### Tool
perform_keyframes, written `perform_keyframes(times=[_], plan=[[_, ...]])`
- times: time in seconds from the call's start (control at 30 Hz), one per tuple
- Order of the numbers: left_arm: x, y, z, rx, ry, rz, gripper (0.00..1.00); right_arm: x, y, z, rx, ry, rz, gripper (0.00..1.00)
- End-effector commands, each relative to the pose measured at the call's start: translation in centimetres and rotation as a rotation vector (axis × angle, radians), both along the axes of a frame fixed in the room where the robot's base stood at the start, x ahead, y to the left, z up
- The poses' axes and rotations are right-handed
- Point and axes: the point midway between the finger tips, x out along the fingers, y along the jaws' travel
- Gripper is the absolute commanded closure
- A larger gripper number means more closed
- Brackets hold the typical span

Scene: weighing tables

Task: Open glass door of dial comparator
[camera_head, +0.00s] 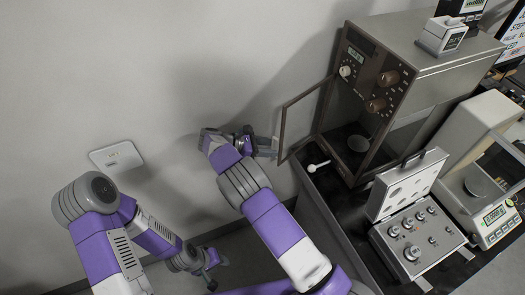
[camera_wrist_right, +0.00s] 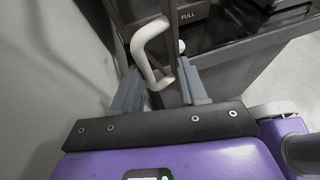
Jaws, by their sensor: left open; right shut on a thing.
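The dial comparator (camera_head: 430,62) is a tall grey case with a brown front bearing dials and a small display. Its brown-framed glass door (camera_head: 304,94) stands swung out to the left, away from the opening. My right gripper (camera_head: 268,147) is at the door's free edge. In the right wrist view, a pale looped door handle (camera_wrist_right: 148,52) passes between its two grey fingers (camera_wrist_right: 158,90), which are shut on it. My left gripper (camera_head: 212,272) is open and low, well away from the comparator. A pan (camera_head: 358,143) shows inside the open chamber.
A white spoon-like item (camera_head: 317,166) lies on the dark tabletop by the comparator. An open weight case (camera_head: 413,240) stands in front, with a white balance (camera_head: 478,115) to its right. A wall socket (camera_head: 117,157) is at left.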

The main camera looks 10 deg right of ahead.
Motion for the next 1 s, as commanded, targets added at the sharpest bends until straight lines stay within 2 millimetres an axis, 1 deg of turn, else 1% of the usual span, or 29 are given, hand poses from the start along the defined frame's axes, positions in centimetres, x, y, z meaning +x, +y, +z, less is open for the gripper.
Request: perform_keyframes(times=[0.03,0.37,0.4,0.43,0.5,0.6,0.73,1.0], plan=[[0.01,0.00,0.00,0.000,0.000,0.000,0.57,0.93,-2.12,0.72,-0.029,-0.019,-0.004,1.00],[0.01,0.01,0.01,0.000,0.000,0.000,0.57,0.95,-2.04,0.73,-0.030,-0.017,-0.003,1.00],[0.01,0.01,0.01,0.000,0.000,0.000,0.57,0.95,-2.03,0.72,-0.030,-0.017,-0.003,0.61],[0.01,0.01,0.01,0.000,0.000,0.000,0.57,0.96,-1.99,0.72,-0.030,-0.017,-0.003,0.62],[0.01,0.01,0.01,0.000,0.000,0.000,0.57,0.96,-1.95,0.71,-0.030,-0.016,-0.001,0.53],[0.01,0.01,0.01,0.000,0.000,0.000,0.57,0.95,-1.95,0.68,-0.031,-0.015,-0.001,0.43],[0.01,0.01,0.01,0.000,0.000,0.000,0.57,0.96,-1.87,0.66,-0.031,-0.014,-0.001,0.40],[0.01,0.00,0.00,0.000,0.000,0.000,0.57,0.93,-1.94,0.62,-0.031,-0.012,-0.001,0.43]])
